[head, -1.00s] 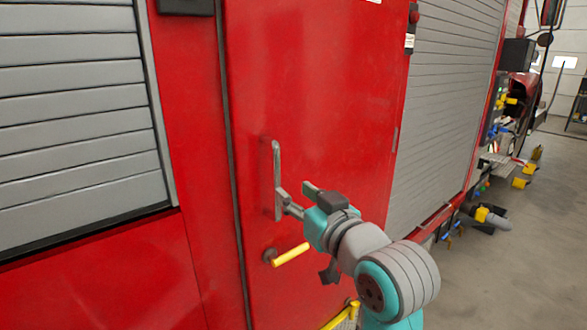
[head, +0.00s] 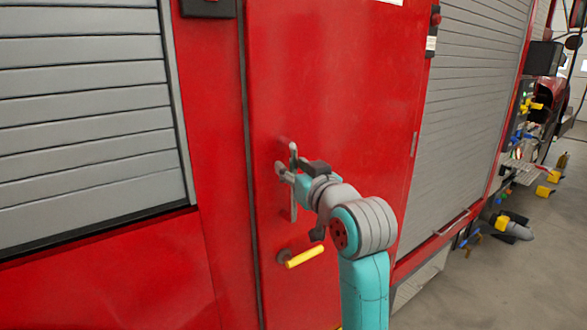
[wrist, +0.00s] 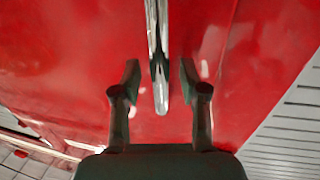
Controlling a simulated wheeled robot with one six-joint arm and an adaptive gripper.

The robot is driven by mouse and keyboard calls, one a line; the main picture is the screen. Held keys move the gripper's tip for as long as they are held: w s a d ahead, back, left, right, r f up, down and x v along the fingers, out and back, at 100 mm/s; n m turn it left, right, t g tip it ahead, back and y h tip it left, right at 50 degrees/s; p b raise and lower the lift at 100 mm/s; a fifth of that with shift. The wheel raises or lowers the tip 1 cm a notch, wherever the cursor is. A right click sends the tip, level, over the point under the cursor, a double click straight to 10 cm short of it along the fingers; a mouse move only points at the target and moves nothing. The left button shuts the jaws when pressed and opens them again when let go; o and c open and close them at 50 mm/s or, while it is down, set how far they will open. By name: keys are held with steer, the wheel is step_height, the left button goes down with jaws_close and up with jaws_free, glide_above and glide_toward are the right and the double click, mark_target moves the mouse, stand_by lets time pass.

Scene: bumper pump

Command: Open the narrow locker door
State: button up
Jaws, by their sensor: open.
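The narrow red locker door (head: 340,90) stands in the middle of the head view and looks closed in its frame. A vertical metal bar handle (head: 293,207) is on its left side, partly hidden by my gripper. A yellow lever (head: 305,257) sits below the handle. My gripper (head: 281,170) is open at the handle's upper part. In the wrist view the metal handle (wrist: 157,55) runs down between the two open fingers (wrist: 158,85), apart from both. The red door surface lies behind it.
A grey roller shutter (head: 85,110) is on the left and another (head: 470,110) on the right. Yellow and dark fittings (head: 514,227) stick out at the far right, above free grey floor (head: 500,290).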

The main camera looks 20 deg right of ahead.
steer(key=shift+w, duration=0.2)
jaws_close()
